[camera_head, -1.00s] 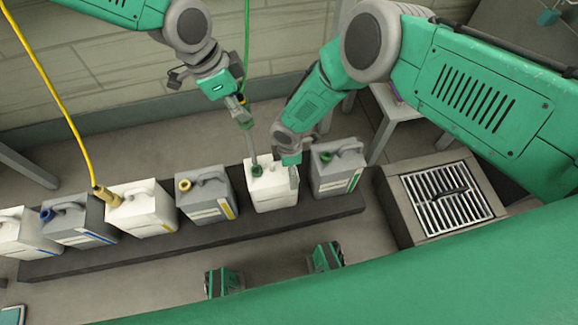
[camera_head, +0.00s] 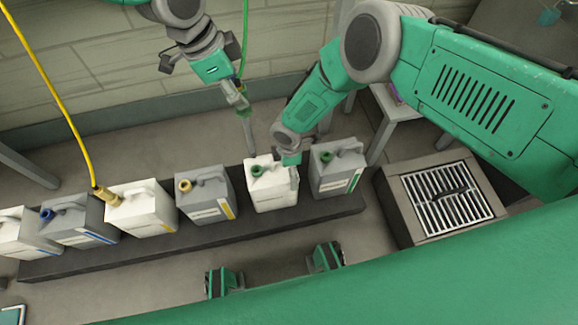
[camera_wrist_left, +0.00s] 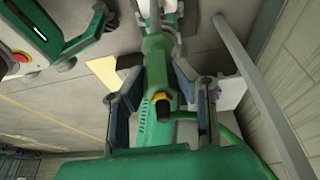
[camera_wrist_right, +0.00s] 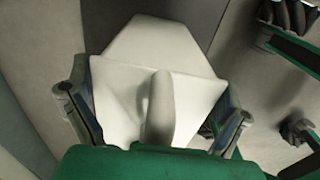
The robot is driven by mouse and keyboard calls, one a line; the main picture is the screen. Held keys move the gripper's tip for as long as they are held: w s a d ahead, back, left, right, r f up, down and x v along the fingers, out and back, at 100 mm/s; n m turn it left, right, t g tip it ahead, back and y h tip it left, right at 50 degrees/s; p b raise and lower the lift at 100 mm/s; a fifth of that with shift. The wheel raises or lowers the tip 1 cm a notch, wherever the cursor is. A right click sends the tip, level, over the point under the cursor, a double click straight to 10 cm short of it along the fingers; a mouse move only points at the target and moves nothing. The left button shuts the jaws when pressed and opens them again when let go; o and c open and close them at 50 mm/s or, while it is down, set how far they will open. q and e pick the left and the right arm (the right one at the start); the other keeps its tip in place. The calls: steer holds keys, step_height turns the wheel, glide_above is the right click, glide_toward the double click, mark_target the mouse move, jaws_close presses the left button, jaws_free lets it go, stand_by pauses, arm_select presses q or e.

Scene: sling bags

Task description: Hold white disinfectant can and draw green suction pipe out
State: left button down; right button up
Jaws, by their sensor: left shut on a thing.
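The white disinfectant can (camera_head: 272,196) stands on the low dark platform with its green neck (camera_head: 257,170) showing. My left gripper (camera_head: 236,97) is shut on the green suction pipe above and behind the can. The pipe's grey tube (camera_head: 247,130) hangs down, its lower end apart from the neck. In the left wrist view the pipe's green body (camera_wrist_left: 155,60) lies between the fingers (camera_wrist_left: 163,112). My right gripper (camera_head: 291,165) is at the can's right top. In the right wrist view its fingers (camera_wrist_right: 155,110) flank the white can (camera_wrist_right: 160,48) and its handle; whether they clamp it is unclear.
A grey can with a green neck (camera_head: 337,175) stands close on the right, a grey can with a yellow neck (camera_head: 207,200) on the left. More cans line the platform (camera_head: 160,250). A yellow hose (camera_head: 45,80) and a green hose (camera_head: 246,40) hang down. A grated box (camera_head: 447,200) stands right.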

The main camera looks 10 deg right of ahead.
steer(key=shift+r, duration=0.3)
step_height(320, 180, up, 11)
steer(key=shift+r, duration=0.1)
stand_by(0.4)
